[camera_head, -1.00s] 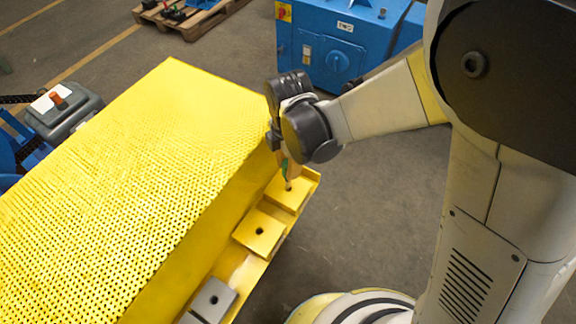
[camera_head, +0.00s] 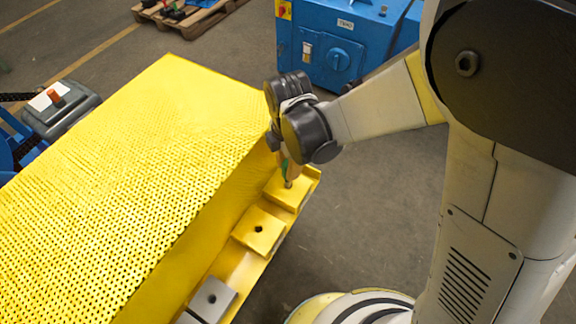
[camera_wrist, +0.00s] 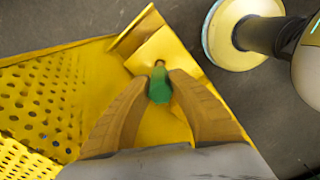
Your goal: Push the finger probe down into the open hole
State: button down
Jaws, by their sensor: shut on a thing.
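The finger probe (camera_wrist: 160,84) has a green handle and a thin metal tip, and also shows small in the head view (camera_head: 285,170). My gripper (camera_wrist: 158,92) is shut on its green handle. The probe points down over the farthest yellow block (camera_head: 292,195) of the row. Its tip is at the middle of that block's top, which also shows in the wrist view (camera_wrist: 165,52). The hole under the tip is hidden, so I cannot tell how far the tip is in.
A large perforated yellow guard (camera_head: 130,190) stands close left of my gripper. A second yellow block (camera_head: 258,229) and a grey block (camera_head: 212,299), each with a dark hole, sit nearer. A blue cabinet (camera_head: 335,50) is behind. Floor right of the row is clear.

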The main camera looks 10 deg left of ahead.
jog(key=shift+f+b, duration=1.65)
jog(key=shift+f, duration=0.5)
jog(key=c, duration=1.2)
grip_release()
jog(key=shift+c, duration=0.2)
jog(key=shift+r, duration=0.1)
notch_tip(320, 180, up, 12)
jog(key=s+d+r+m+t, duration=0.1)
jog(key=d+r+m+t, duration=0.1)
jog(key=d+m, duration=0.6)
jog(key=s+d+r+m+t, duration=0.2)
jog(key=d+r+m, duration=0.1)
jog(key=d+m, duration=0.6)
jog(key=s+d+r+m+t, duration=0.2)
jog(key=d+m+t, duration=0.1)
jog(key=d+m, duration=0.5)
jog(key=shift+s+d+r, duration=0.15)
jog(key=shift+s+d, duration=0.1)
jog(key=shift+d, duration=0.05)
